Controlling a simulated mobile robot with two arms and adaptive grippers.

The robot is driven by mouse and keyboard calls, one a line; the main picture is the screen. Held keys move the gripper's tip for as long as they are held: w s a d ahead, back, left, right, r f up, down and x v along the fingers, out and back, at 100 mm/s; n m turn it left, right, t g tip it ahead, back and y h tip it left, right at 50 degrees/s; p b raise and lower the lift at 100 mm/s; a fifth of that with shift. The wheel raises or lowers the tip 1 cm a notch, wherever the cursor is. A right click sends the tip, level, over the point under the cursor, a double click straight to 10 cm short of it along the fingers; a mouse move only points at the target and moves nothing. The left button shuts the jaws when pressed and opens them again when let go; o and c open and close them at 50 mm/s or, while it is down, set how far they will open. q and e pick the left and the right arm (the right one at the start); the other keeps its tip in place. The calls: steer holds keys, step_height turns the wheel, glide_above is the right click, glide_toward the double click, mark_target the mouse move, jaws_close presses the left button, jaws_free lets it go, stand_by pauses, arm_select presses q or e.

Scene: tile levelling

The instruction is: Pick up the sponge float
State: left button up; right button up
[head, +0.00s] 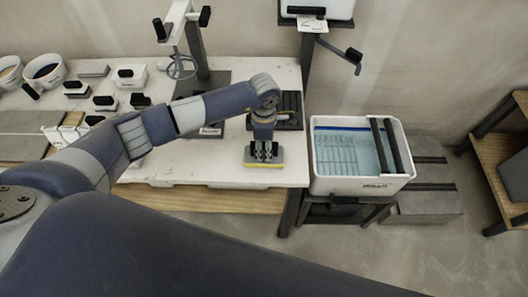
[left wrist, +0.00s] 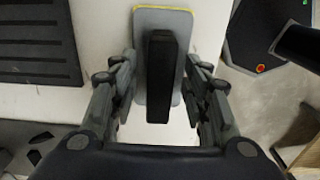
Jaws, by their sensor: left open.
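The sponge float is a grey plate with a yellow edge and a black handle. In the head view the sponge float (head: 262,164) lies near the front right edge of the white table, partly covered by my left gripper (head: 264,148). In the left wrist view the sponge float (left wrist: 150,22) is upright in the picture, with its black handle between the two fingers of my left gripper (left wrist: 160,85). The fingers are apart, one on each side of the handle, with a gap on both sides. My right gripper is not in view.
A white wash tub (head: 360,185) with water and black rollers stands right of the table (head: 215,172). A black ribbed tray (left wrist: 38,40) lies beside the float. Bowls, several black-handled tools and a mixer stand occupy the table's left and back.

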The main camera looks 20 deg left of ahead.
arm_select(q)
jaws_close()
stand_by(0.3)
